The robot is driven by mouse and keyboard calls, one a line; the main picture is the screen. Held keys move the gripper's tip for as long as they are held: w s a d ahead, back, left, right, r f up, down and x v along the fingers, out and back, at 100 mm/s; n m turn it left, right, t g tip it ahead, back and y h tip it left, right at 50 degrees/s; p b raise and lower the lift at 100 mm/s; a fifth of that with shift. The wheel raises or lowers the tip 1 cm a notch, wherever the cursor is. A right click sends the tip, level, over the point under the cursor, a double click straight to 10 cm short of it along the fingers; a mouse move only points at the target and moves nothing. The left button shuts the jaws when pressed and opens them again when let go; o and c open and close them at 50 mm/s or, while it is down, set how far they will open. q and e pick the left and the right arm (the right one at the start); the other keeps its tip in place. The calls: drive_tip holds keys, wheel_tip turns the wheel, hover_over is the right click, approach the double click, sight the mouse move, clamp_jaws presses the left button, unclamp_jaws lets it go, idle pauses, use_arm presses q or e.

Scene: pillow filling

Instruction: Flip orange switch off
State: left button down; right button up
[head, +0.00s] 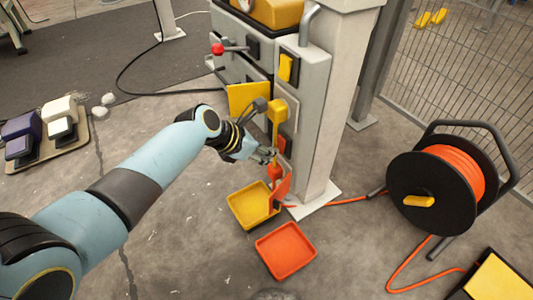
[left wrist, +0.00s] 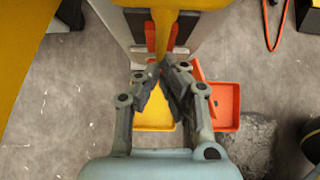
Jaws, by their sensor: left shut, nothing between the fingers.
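The grey machine cabinet (head: 312,95) carries several switches on its front. An orange switch part (head: 289,146) shows low on the cabinet, partly hidden behind a yellow lever (head: 277,112). In the left wrist view orange strips (left wrist: 150,36) show on both sides of the yellow lever (left wrist: 166,25). My left gripper (head: 272,156) is at the lower cabinet front, close to the lever and an orange knob (head: 275,171). Its fingers are shut with nothing between them; in the left wrist view the fingertips (left wrist: 162,72) lie just below the lever. Contact cannot be told. My right gripper is not in view.
A yellow tray (head: 250,207) and an orange tray (head: 286,252) lie on the floor below the cabinet. A cable reel (head: 402,180) with orange cable stands to the right. A pedal board (head: 45,137) lies at left. Floor between is mostly clear.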

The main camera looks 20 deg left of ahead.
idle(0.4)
use_arm(q)
drive_tip(key=shift+w+d+f, duration=0.1)
drive_tip(key=shift+w+d, duration=0.1)
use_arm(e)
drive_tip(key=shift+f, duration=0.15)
use_arm(q)
drive_tip(key=shift+w+r+t+h+p, duration=0.1)
drive_tip(key=shift+r+t+h+p, duration=0.2)
drive_tip(key=shift+r+p, duration=0.6)
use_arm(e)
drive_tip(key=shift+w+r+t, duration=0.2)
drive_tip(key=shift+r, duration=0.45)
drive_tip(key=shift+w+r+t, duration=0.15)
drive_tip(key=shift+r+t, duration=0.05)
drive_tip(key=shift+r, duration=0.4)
